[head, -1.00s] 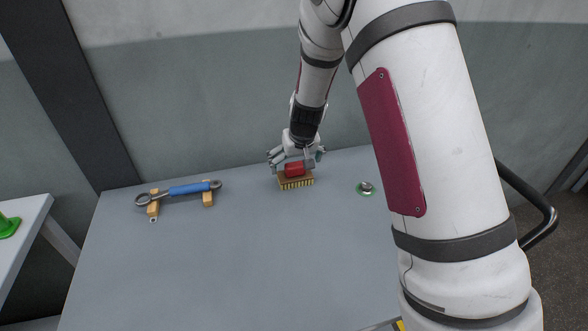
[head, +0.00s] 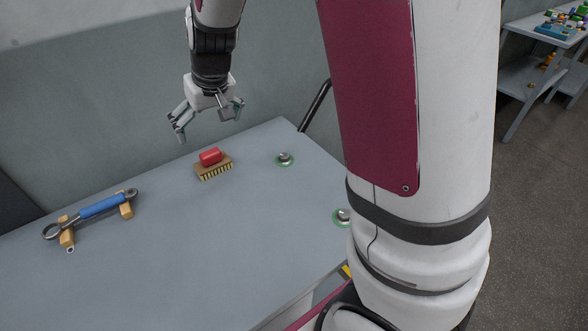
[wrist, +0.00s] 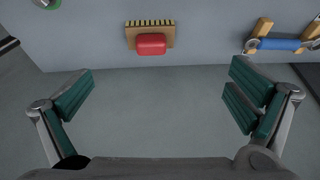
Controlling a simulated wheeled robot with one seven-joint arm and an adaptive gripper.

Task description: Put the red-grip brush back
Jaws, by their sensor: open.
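The red-grip brush (head: 213,171) lies on the grey table (head: 190,240) near its back edge. Its red grip faces up and its wooden block with pale bristles rests at the table. It also shows in the wrist view (wrist: 150,42), at the top middle, beyond the fingertips. My gripper (head: 208,124) is open and empty. It is raised above the table's back edge, apart from the brush. Its spread fingers show in the wrist view (wrist: 160,92), with nothing between them.
A blue-handled wrench (head: 100,207) rests on two wooden blocks left of the brush. Two small silver knobs on green rings (head: 285,158) (head: 342,217) sit to the right. A grey wall stands close behind. Another table with coloured parts (head: 556,28) is at the far right.

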